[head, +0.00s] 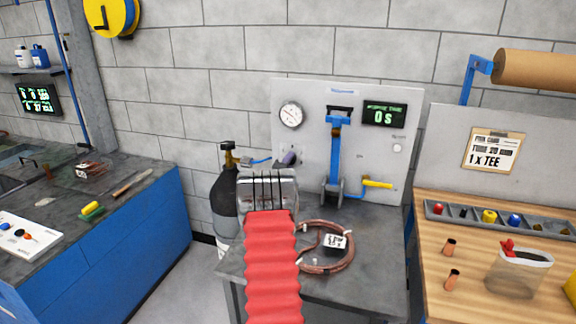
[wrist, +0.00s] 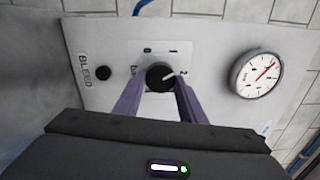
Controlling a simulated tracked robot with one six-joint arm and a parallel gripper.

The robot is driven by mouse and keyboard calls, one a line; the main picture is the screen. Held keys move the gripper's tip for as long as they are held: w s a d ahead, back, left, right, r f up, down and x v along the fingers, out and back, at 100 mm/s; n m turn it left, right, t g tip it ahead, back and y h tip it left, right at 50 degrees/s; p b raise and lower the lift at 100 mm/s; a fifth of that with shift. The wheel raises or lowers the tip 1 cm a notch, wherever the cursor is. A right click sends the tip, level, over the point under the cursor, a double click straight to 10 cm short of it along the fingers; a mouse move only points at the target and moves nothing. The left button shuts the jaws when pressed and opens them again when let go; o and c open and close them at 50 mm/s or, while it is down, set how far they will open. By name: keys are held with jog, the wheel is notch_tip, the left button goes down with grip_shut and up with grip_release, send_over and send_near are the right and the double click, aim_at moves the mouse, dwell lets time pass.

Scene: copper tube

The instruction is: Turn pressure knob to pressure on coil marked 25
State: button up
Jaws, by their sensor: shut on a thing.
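The black pressure knob (wrist: 160,74) with a white pointer line sits on the grey panel, between the two purple fingers of my gripper (wrist: 161,80). My gripper is shut on it. In the wrist view the pointer line points right and slightly up. The round white gauge (wrist: 257,76) with a red needle is to its right; its numbers are too small to read. The gauge also shows in the head view (head: 291,115). There my gripper (head: 289,158) is against the panel and hides the knob. The copper coil (head: 311,269) lies on the grey bench with a white tag (head: 335,241); its writing is unclear.
A dark BLEED knob (wrist: 103,73) is left of the pressure knob. A blue lever (head: 335,150), a yellow handle (head: 377,184) and a display reading 0 S (head: 383,114) are on the panel. A gas cylinder (head: 226,195) stands left of the bench.

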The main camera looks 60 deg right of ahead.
jog(key=m, duration=0.4)
jog(key=shift+s+d+f+m, duration=0.15)
jog(key=shift+s+f+m, duration=0.05)
jog(key=shift+s+m, duration=0.15)
jog(key=shift+f+m, duration=0.1)
jog(key=shift+m, duration=0.75)
jog(key=shift+f+g, duration=0.1)
jog(key=shift+g, duration=0.2)
jog(key=o, duration=1)
jog(key=shift+w, duration=0.2)
jog(key=shift+o, duration=0.2)
jog(key=shift+r, duration=0.2)
jog(key=shift+w+a, duration=0.1)
jog(key=shift+a, duration=0.1)
jog(key=s+a, duration=0.2)
jog(key=a, duration=1.1)
jog(key=shift+a+f, duration=0.25)
